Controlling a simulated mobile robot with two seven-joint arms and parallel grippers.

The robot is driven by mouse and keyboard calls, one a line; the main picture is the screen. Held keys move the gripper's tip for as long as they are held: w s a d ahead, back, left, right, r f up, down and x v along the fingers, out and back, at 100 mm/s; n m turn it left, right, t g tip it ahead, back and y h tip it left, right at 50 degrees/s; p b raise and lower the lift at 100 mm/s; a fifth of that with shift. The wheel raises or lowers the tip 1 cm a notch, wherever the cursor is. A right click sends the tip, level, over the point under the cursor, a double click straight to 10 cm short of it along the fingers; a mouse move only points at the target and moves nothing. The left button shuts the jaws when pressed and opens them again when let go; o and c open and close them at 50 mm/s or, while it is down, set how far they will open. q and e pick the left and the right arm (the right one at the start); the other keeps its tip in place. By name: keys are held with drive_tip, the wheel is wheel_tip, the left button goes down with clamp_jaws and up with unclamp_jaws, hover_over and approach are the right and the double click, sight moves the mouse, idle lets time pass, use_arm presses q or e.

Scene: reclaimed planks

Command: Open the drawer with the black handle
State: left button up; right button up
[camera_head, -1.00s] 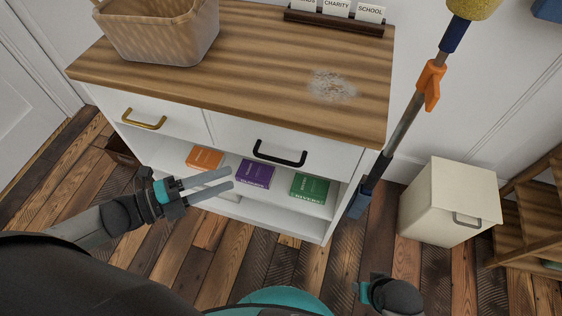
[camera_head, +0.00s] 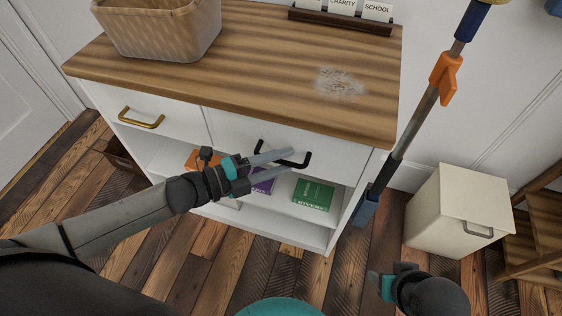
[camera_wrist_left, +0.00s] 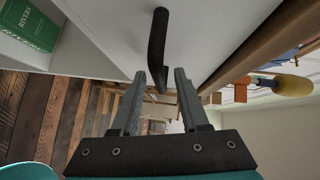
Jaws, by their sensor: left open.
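The black handle (camera_head: 264,145) is on the front of the right drawer (camera_head: 335,153) of a white cabinet; this drawer looks shut. My left gripper (camera_head: 290,158) is open at the handle, its fingers overlapping it in the head view. In the left wrist view the black handle (camera_wrist_left: 158,45) runs between the two fingertips of my left gripper (camera_wrist_left: 159,75), with a gap on either side. Whether a finger touches it I cannot tell. My right gripper (camera_head: 388,286) is low at the right, away from the cabinet; its fingers do not show clearly.
The left drawer has a brass handle (camera_head: 141,119). A wicker basket (camera_head: 160,30) stands on the wooden top (camera_head: 240,70). Orange, purple and green books (camera_head: 312,195) lie on the shelf below. A long pole (camera_head: 418,115) leans at the right, near a cream bin (camera_head: 455,210).

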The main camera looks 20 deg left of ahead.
use_arm(q)
drive_tip(key=shift+w+d, duration=0.1)
clamp_jaws()
idle(0.4)
idle(1.1)
